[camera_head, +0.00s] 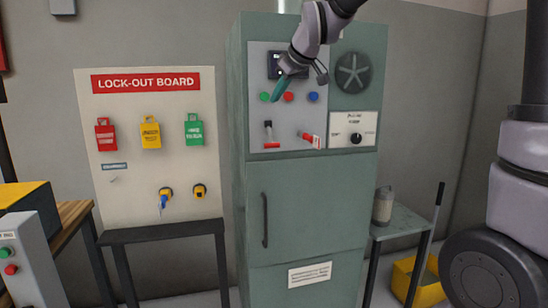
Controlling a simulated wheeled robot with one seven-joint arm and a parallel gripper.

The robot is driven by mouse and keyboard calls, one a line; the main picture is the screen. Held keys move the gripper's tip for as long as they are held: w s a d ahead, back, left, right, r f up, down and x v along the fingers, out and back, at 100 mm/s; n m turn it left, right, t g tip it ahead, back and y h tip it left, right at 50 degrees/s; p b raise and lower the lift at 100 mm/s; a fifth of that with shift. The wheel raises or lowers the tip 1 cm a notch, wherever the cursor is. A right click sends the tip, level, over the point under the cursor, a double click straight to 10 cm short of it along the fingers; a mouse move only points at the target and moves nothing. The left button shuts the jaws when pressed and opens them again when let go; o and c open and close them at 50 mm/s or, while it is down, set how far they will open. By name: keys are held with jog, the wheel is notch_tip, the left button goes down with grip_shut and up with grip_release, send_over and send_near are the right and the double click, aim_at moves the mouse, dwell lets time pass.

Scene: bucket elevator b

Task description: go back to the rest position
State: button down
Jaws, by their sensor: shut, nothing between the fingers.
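My gripper (279,90) is in front of the upper control panel of a tall green cabinet (311,205). Its teal fingertips are together and hold nothing visible. They overlap the panel near the green, red and blue buttons; I cannot tell whether they touch it. The forearm comes down from the top edge of the view. On the panel, a small switch with a red base (270,136) stands at left and a red handle (311,140) sticks out at right. A black knob (356,138) sits on a white plate beside them.
A lock-out board (152,185) with red, yellow and green tags hangs at left above a dark stand. A grey button box (30,262) is at lower left. A small side table (405,219) carries a canister (382,206); a yellow bin (428,291) is on the floor.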

jog(key=s+d+m+h, duration=0.1)
jog(key=s+d+m, duration=0.35)
jog(key=d, duration=0.35)
jog(key=s+d+m+h, duration=0.1)
jog(key=s+d+m, duration=0.2)
jog(key=s+d, duration=0.45)
jog(key=s+d+f+m, duration=0.2)
jog(key=s+d+m, duration=0.1)
jog(key=s+d, duration=0.2)
jog(key=s+d+f+m+h, duration=0.1)
jog(key=s+d+f+m, duration=0.1)
jog(key=s+d+m, duration=0.2)
jog(key=s, duration=0.2)
jog(key=shift+s+d+f+g, duration=0.3)
jog(key=shift+s+d+g, duration=0.05)
jog(key=shift+s+g, duration=0.05)
